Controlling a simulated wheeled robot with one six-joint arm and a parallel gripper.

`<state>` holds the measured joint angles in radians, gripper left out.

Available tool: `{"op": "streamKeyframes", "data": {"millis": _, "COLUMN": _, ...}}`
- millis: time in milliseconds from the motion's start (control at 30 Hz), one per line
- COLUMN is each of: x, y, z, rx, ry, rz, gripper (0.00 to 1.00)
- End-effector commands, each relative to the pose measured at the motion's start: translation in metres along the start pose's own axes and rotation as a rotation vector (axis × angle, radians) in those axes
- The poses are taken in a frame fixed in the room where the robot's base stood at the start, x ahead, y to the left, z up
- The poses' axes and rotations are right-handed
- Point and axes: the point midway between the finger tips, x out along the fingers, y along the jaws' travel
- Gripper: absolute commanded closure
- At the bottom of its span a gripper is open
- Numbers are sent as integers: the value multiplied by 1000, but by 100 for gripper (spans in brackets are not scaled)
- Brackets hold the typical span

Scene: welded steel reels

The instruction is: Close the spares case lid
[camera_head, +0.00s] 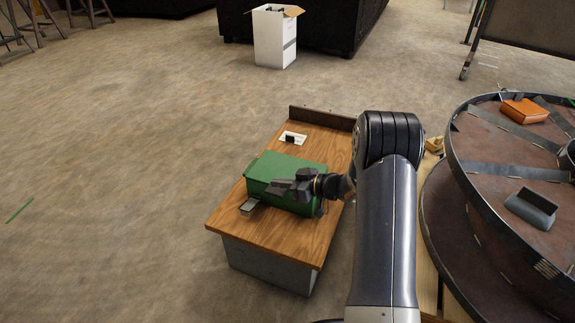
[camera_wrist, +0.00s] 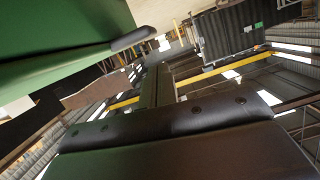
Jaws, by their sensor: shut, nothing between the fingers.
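The green spares case (camera_head: 300,169) sits on a small wood-topped table in the head view. Its top looks flat and down, or nearly so; I cannot tell if a gap remains at the lid edge. My gripper (camera_head: 276,188) is shut and empty, lying at the near upper side of the case and hiding part of it. I cannot tell whether it touches the lid. In the wrist view a green panel (camera_wrist: 60,40), likely part of the case, fills the upper left.
The wooden table (camera_head: 290,240) has a raised back board. A small grey block (camera_head: 250,206) lies by the case's front left corner, and a white card (camera_head: 293,138) lies behind it. A large steel reel (camera_head: 480,190) stands close at right. Open floor lies left.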

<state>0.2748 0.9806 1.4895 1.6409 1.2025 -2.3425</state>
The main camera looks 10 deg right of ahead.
Motion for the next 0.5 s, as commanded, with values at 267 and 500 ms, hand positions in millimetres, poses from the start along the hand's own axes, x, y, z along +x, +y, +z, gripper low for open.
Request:
{"op": "streamKeyframes", "data": {"millis": 267, "x": -58, "y": 4, "z": -17, "rx": 1, "ry": 0, "rz": 4, "gripper": 100}}
{"op": "streamKeyframes", "data": {"millis": 500, "x": -94, "y": 2, "z": -14, "rx": 0, "ry": 0, "rz": 2, "gripper": 100}}
